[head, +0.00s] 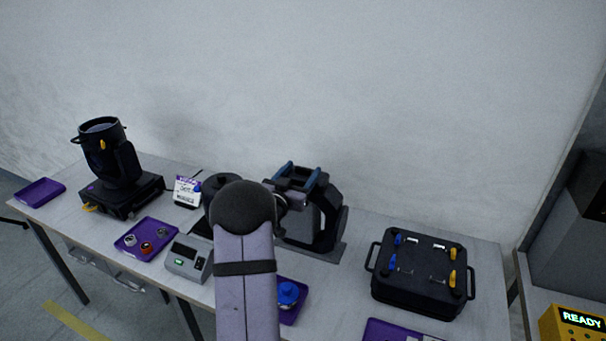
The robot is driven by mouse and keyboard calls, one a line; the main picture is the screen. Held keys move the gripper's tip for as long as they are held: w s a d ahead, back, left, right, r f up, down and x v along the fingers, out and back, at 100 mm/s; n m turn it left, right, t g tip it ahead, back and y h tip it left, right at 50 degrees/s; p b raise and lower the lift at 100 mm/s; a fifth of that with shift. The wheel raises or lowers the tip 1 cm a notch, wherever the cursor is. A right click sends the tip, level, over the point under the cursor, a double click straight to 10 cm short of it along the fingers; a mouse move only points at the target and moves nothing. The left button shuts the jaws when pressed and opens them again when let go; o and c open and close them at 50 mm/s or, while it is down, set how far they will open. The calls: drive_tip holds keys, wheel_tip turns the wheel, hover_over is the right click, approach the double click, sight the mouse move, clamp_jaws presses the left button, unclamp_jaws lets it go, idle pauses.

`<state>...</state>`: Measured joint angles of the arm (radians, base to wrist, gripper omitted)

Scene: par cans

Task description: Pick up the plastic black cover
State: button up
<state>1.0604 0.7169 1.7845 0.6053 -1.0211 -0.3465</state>
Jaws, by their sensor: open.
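Which item is the plastic black cover is not certain. A dark round piece (221,182) near the middle of the table is partly hidden by my arm, and it may be the cover. A black box-shaped piece (418,274) with side handles, blue and yellow knobs and small metal latches sits on the right of the table. My lavender arm link with its dark rounded joint rises in the lower middle. My gripper does not show clearly and seems hidden behind the arm.
A black spotlight (104,150) stands at left. A dark cradle with blue pads (312,208) stands behind my arm. Purple trays (40,192), a grey meter box (188,259) and a small label stand (186,190) occupy the table. A yellow READY box (572,325) is at far right.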

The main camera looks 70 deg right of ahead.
sight(303, 168)
drive_tip(key=shift+d, duration=0.7)
drive_tip(key=c, duration=1.2)
wheel_tip(303, 168, up, 10)
drive_tip(key=shift+b, duration=1)
drive_tip(key=shift+r, duration=0.1)
